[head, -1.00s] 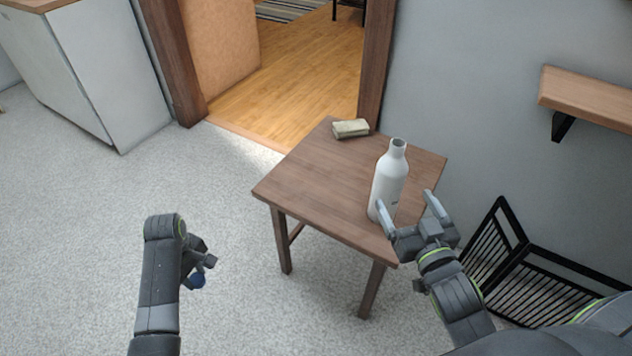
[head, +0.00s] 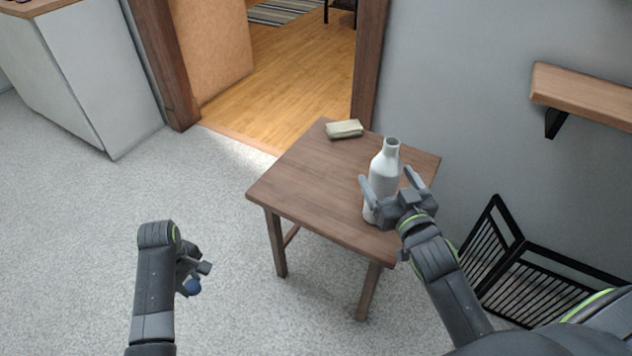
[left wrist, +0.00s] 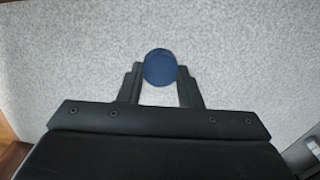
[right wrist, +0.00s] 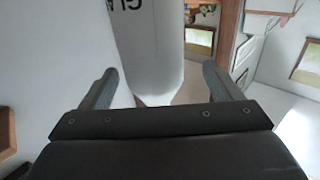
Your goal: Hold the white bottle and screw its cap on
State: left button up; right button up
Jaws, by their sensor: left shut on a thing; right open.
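The white bottle (head: 384,172) stands upright on the brown table (head: 300,188), its mouth open and bare. My right gripper (head: 387,187) is open, with its fingers on either side of the bottle's lower body and no clear grip on it. In the right wrist view the bottle (right wrist: 150,45) stands between the spread fingers (right wrist: 155,88), dark lettering on its side. My left gripper (head: 199,278) is shut on the blue cap (head: 193,287), held over the floor left of the table. The cap (left wrist: 160,68) shows round between the fingertips in the left wrist view.
A small pale green block (head: 344,129) lies at the table's back edge. A black slatted rack (head: 530,270) stands on the floor right of the table. A wooden wall shelf (head: 585,92) is at the right. The table's left half is clear.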

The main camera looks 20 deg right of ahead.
pick_arm(q)
jog(key=shift+f+b, duration=0.7)
jog(key=shift+f, duration=0.05)
pick_arm(e)
jog(key=w, duration=0.2)
jog(key=w+d, duration=0.1)
jog(key=w, duration=0.1)
jog(key=shift+w+f, duration=0.15)
jog(key=shift+f, duration=0.05)
jog(key=shift+w, duration=0.4)
jog(key=shift+c, duration=0.4)
